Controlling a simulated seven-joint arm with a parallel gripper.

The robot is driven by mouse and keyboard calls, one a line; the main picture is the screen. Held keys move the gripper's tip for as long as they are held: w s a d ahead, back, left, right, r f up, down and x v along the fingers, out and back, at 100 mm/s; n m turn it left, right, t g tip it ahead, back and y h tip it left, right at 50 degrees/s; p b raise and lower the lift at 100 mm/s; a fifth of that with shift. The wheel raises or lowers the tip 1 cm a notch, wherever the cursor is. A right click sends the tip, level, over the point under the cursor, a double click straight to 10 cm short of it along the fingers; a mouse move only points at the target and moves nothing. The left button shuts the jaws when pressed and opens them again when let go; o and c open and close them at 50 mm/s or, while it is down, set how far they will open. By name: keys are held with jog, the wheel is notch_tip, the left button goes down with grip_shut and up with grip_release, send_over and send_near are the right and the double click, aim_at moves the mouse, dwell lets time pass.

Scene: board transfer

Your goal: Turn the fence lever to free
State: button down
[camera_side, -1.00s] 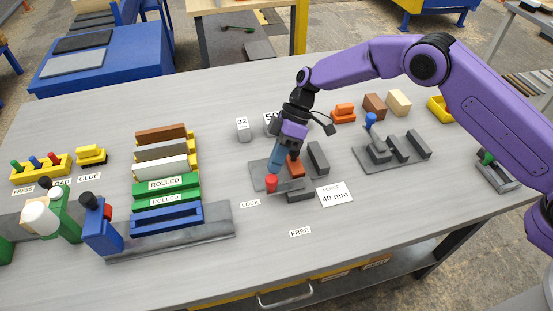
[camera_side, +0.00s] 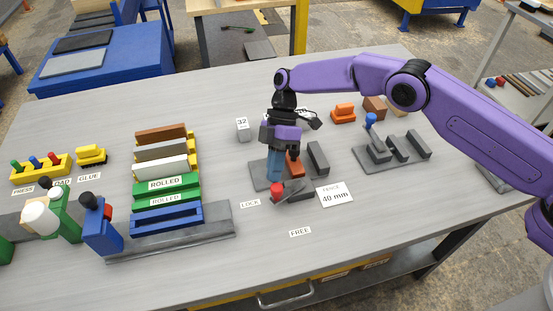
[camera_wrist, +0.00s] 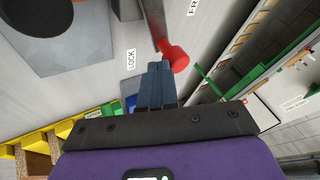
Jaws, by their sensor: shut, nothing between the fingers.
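The fence lever is a grey bar (camera_side: 291,190) with a red knob (camera_side: 277,188), on the near side of the fence fixture (camera_side: 258,178). The knob points toward the near left, between the LOCK label (camera_side: 250,203) and the FREE label (camera_side: 300,232), nearer LOCK. My gripper (camera_side: 274,179) points down with its blue fingers shut and empty, just behind the knob. In the wrist view the fingertips (camera_wrist: 158,68) are right beside the red knob (camera_wrist: 176,58) and appear to touch it. The grey lever bar (camera_wrist: 154,22) runs up from the knob.
An orange block (camera_side: 295,166) sits in the fixture close to my fingers. A "40 mm" card (camera_side: 335,195) lies to its right. A second grey fixture with a blue knob (camera_side: 371,120) stands further right. The tabletop toward FREE is clear.

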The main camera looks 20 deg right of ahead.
aim_at(282, 187)
jog(key=shift+s+n+g+h, duration=0.4)
jog(key=shift+s+n+h, duration=0.95)
jog(key=shift+n, duration=0.55)
jog(key=shift+s+d, duration=0.15)
jog(key=shift+s, duration=0.35)
jog(key=shift+s+d+n, duration=0.1)
jog(key=shift+s+n, duration=0.15)
jog(key=shift+n, duration=0.35)
jog(key=shift+s+d+h, duration=0.2)
jog(key=shift+s+h, duration=0.05)
jog(key=shift+s, duration=0.1)
